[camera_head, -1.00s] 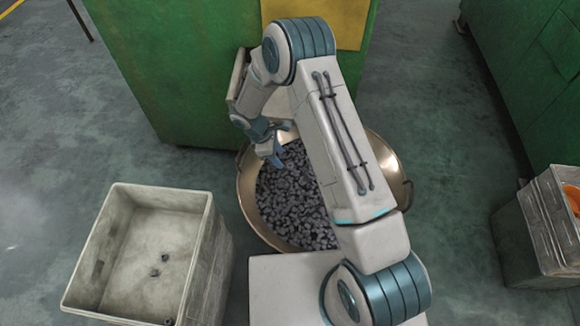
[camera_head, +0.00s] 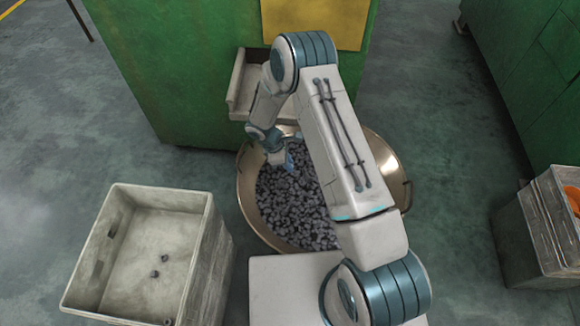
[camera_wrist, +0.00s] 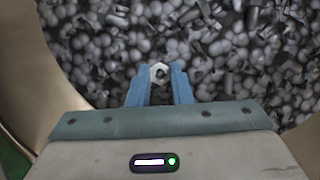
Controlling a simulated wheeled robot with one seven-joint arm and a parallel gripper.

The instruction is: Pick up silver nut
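A silver hexagonal nut (camera_wrist: 159,73) shows in the wrist view, right between my two blue fingertips. It is brighter than the dark pieces behind it. My gripper (camera_wrist: 160,82) has its fingers apart, one on each side of the nut; I cannot see a clear squeeze on it. In the head view my gripper (camera_head: 288,164) points down into the wide metal bowl (camera_head: 247,205), just over the heap of dark pieces (camera_head: 295,210). The nut cannot be made out in the head view.
A grey bin (camera_head: 100,250) with a few small dark pieces in it stands at left. A green machine (camera_head: 170,80) with a pale chute (camera_head: 235,95) rises behind the bowl. Another crate (camera_head: 545,225) holding orange items is at right. Floor is clear between them.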

